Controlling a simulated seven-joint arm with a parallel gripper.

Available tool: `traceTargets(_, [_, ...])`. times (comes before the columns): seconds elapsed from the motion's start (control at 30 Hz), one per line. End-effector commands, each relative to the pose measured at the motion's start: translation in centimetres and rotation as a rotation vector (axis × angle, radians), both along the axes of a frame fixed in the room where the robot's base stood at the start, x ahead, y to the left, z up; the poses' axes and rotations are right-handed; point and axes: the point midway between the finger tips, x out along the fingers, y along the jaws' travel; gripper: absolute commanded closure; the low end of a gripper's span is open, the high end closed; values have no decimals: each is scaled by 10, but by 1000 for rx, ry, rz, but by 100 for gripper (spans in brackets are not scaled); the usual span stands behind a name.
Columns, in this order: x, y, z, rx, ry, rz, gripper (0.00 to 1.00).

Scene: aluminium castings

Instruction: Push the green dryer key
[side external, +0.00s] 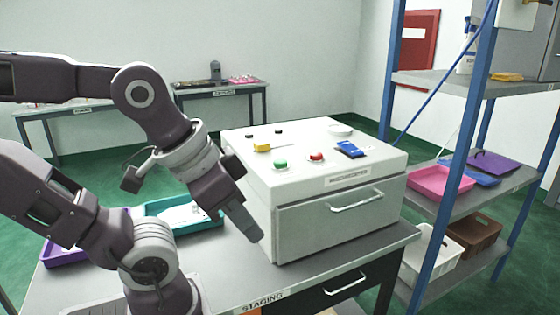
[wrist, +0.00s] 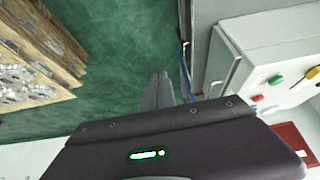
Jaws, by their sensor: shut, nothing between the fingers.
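The green dryer key (side external: 280,164) is a round button on top of the white dryer box (side external: 330,230), near its front left. It also shows in the wrist view (wrist: 257,98) at the right. A red key (side external: 316,157) sits to its right. My gripper (side external: 254,234) is shut and empty. It points down at the box's left front corner, with its tips below the level of the top and apart from the green key. In the wrist view the closed fingers (wrist: 158,84) point toward the floor, left of the box. I cannot tell how close the fingers are to the box's side.
A yellow item (side external: 262,146) and two black knobs lie behind the green key; a blue item (side external: 350,149) lies right of the red one. A teal tray (side external: 165,222) stands left of the box. A shelf (side external: 490,195) with trays stands right. Castings (wrist: 35,75) show in the wrist view.

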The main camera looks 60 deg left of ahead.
Motion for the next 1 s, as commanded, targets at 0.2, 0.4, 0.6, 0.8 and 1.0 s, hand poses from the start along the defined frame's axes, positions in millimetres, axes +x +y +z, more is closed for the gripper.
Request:
traceTargets(0.2, [0, 0, 0, 0, 0, 0, 100])
traceTargets(0.4, [0, 0, 0, 0, 0, 0, 100])
traceTargets(0.6, [0, 0, 0, 0, 0, 0, 100])
traceTargets(0.8, [22, 0, 11, -124, 25, 158, 100])
traceTargets(1.0, [103, 34, 41, -514, 51, 683, 100])
